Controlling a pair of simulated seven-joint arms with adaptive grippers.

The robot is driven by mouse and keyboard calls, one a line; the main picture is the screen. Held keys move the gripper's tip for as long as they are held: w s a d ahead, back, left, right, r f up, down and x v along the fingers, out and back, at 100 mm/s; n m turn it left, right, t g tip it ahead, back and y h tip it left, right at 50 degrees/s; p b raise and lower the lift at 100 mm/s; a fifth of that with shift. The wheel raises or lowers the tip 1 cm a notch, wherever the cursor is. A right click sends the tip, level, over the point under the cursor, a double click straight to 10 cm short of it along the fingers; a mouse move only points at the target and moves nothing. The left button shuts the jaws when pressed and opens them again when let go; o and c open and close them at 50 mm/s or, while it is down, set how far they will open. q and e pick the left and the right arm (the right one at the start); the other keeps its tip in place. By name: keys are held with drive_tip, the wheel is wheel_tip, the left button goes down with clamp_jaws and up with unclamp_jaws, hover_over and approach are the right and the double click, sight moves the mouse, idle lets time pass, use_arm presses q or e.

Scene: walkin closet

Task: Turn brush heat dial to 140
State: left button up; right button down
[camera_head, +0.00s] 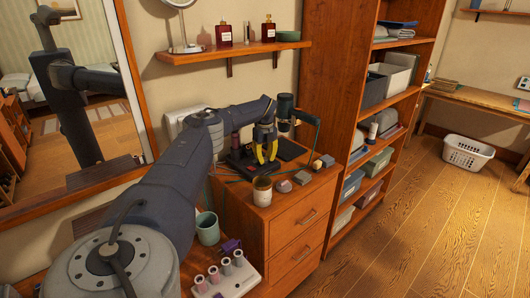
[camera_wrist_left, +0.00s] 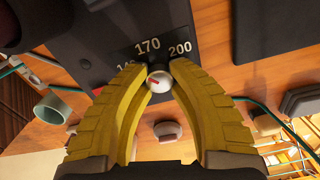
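The brush heat dial (camera_wrist_left: 159,82) is a small pale knob with a red mark, seen in the left wrist view on a dark panel (camera_wrist_left: 105,42). The numbers 170 and 200 are readable above it; a number at the left, apparently 140, is partly hidden by a finger. The red mark points to the upper left, toward that number. My left gripper (camera_wrist_left: 158,68) has its yellow fingers on both sides of the dial, apparently touching it. In the head view the left gripper (camera_head: 265,153) is over the black stand (camera_head: 240,160) on the dresser; the dial cannot be made out there.
A dark cylinder (camera_head: 285,106) with a green cord stands right of the gripper. A cup (camera_head: 262,191) and small blocks (camera_head: 302,177) sit along the dresser (camera_head: 293,208) front. A shelf (camera_head: 232,53) with bottles hangs above. A mirror (camera_head: 75,90) is at the left.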

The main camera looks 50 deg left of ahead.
sight(265, 158)
use_arm(q)
drive_tip(key=o, duration=0.6)
wheel_tip(265, 158, up, 12)
idle(0.5)
idle(0.4)
